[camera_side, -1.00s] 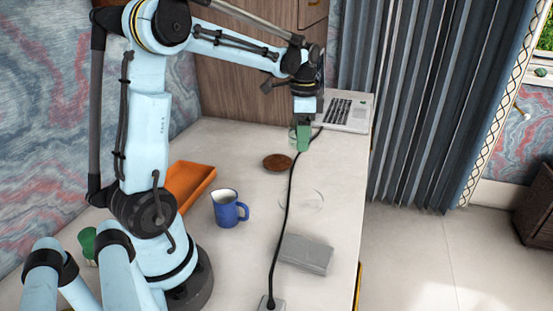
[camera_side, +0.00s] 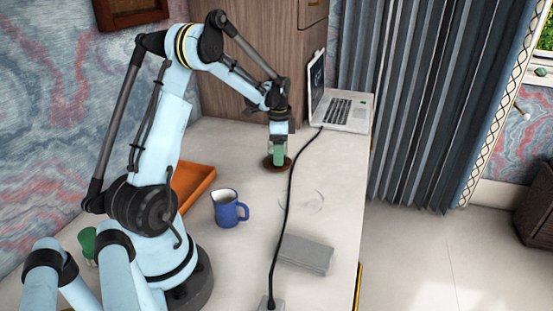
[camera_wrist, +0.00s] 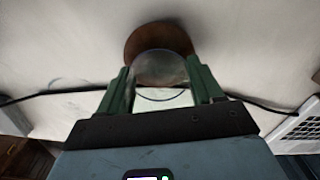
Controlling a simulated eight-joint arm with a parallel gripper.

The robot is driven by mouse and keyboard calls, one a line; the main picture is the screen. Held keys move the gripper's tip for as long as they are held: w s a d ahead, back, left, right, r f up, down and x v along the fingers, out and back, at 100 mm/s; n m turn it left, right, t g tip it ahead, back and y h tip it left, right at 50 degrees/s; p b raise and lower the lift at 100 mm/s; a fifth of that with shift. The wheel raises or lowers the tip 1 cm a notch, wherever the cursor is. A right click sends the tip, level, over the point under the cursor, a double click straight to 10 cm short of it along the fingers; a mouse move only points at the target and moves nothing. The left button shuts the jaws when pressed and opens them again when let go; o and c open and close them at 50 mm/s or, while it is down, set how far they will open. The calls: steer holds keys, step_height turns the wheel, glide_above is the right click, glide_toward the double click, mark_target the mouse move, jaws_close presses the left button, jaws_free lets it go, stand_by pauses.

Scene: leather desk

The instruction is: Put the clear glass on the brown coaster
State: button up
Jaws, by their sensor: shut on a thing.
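The brown coaster (camera_side: 268,164) is a round disc on the pale desk, left of the laptop in the side view. My gripper (camera_side: 277,152) points down over it. In the wrist view the green fingers (camera_wrist: 162,88) are shut on the clear glass (camera_wrist: 160,68), one on each side. The glass overlaps the near part of the coaster (camera_wrist: 150,35) there. In the side view the glass is mostly hidden by the fingers. I cannot tell whether its base touches the coaster.
An open laptop (camera_side: 345,112) stands at the back right. A blue mug (camera_side: 229,209), an orange tray (camera_side: 192,188) and a grey box (camera_side: 305,254) stand nearer.

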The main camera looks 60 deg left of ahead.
steer(key=shift+f, duration=0.25)
steer(key=o, duration=1.2)
steer(key=shift+o, duration=0.2)
steer(key=shift+r, duration=0.15)
step_height(320, 180, up, 11)
steer(key=s+d+r+n+t+y, duration=0.1)
steer(key=d+r+n+t, duration=0.2)
steer(key=d, duration=1.1)
steer(key=s+d+f+n+t, duration=0.1)
steer(key=s+d+t, duration=0.1)
steer(key=d, duration=0.4)
steer(key=s+d+f+n+t+h, duration=0.1)
steer(key=s+d+t, duration=0.1)
steer(key=s+d, duration=0.2)
steer(key=d, duration=0.3)
steer(key=shift+s+d+f+n, duration=0.2)
steer(key=shift+s+n, duration=0.1)
steer(key=shift+s, duration=0.1)
steer(key=shift+a, duration=0.1)
